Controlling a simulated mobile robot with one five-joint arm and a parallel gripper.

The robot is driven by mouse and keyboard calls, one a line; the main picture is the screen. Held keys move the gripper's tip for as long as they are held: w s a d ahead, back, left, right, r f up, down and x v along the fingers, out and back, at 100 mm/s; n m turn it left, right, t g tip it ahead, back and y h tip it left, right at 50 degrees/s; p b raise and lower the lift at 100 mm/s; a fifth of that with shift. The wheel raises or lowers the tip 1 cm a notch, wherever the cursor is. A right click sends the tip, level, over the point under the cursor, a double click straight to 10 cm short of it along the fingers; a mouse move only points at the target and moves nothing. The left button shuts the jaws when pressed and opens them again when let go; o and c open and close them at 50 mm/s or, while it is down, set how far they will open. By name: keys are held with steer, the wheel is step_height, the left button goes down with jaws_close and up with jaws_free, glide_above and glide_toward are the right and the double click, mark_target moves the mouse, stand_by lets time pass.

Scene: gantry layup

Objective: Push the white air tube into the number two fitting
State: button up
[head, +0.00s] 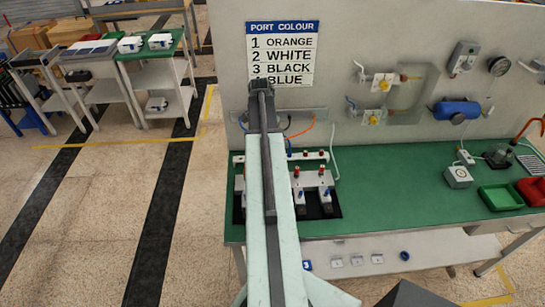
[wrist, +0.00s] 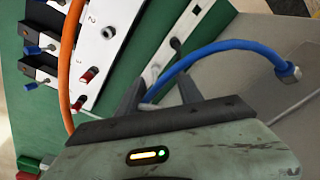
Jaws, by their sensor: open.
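In the wrist view my gripper (wrist: 160,80) is open, its two dark fingers apart beside the fitting block (wrist: 125,32). A numeral 2 shows on the block, next to a dark round fitting (wrist: 108,32). A thin pale line, perhaps the white air tube (wrist: 300,104), runs at the right; I cannot tell its end. In the head view a white tube (head: 335,150) hangs at the right of the block (head: 312,180) on the green bench. My arm covers part of the block, and I cannot make out my gripper there.
A blue tube (wrist: 225,45) arches close past the fingers. An orange tube (wrist: 64,65) crosses the block's left part. The port sign (head: 283,52) lists 2 as white.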

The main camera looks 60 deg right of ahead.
steer(key=shift+s+d+m, duration=0.3)
steer(key=shift+s+d, duration=0.4)
steer(key=shift+d, duration=0.05)
step_height(320, 180, down, 3)
steer(key=b, duration=0.3)
steer(key=shift+r, duration=0.1)
steer(key=f+b, duration=0.3)
steer(key=d+f+b, duration=0.1)
steer(key=f+b, duration=0.1)
steer(key=shift+s+f, duration=0.1)
steer(key=shift+s, duration=0.05)
steer(key=shift+r, duration=0.2)
jaws_close()
